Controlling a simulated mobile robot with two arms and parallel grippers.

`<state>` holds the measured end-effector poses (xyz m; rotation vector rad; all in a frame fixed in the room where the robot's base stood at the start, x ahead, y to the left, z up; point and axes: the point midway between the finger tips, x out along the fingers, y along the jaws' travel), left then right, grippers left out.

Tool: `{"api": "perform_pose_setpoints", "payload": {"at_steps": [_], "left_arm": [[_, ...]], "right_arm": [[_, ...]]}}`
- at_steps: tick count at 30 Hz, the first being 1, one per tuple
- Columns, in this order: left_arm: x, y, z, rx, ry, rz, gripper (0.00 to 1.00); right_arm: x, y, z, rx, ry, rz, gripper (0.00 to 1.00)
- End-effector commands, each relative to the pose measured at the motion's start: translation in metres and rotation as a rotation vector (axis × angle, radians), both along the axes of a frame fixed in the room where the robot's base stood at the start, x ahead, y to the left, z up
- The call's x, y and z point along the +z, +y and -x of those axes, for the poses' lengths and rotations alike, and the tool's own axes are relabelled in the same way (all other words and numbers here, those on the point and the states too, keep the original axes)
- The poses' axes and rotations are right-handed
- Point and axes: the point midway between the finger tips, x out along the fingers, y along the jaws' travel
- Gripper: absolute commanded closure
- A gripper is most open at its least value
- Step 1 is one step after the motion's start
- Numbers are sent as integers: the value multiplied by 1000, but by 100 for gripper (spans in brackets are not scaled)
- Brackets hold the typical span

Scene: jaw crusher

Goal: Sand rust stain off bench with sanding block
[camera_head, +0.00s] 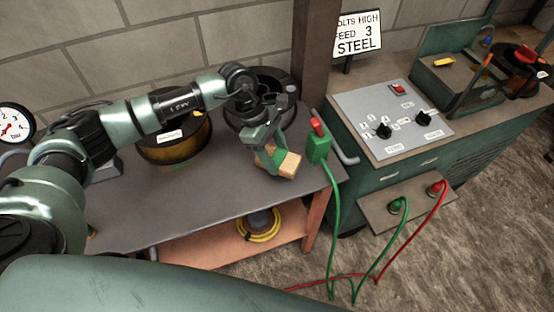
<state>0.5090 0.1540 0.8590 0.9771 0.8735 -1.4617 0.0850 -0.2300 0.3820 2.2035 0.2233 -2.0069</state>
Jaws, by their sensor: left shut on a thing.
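My left gripper (267,147) reaches in from the left over the right part of the grey bench (225,195). It is shut on a tan sanding block (289,164) with a green part, held tilted close to the bench top. I cannot tell whether the block touches the surface. I cannot make out a rust stain on the visible bench; the arm and block hide part of the top. My right gripper is not in view.
A brown spool (172,145) and a dark round reel (277,87) stand at the bench's back. A green clamp (318,147) with a cable sits at the right edge. A control panel (391,118) is on the right. A yellow coil (260,225) lies on the lower shelf.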

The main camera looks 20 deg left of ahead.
Motion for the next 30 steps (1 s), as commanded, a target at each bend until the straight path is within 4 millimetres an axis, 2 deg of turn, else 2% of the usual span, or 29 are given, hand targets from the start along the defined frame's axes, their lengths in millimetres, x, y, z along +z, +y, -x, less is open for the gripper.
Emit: {"api": "perform_pose_setpoints", "payload": {"at_steps": [1,12,30], "left_arm": [[7,0,-1,0,-1,0,82],[37,2,-6,9,-2,0,82],[39,2,-6,10,-1,1,82]], "right_arm": [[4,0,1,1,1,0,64],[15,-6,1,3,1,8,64],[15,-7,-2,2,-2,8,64]]}}
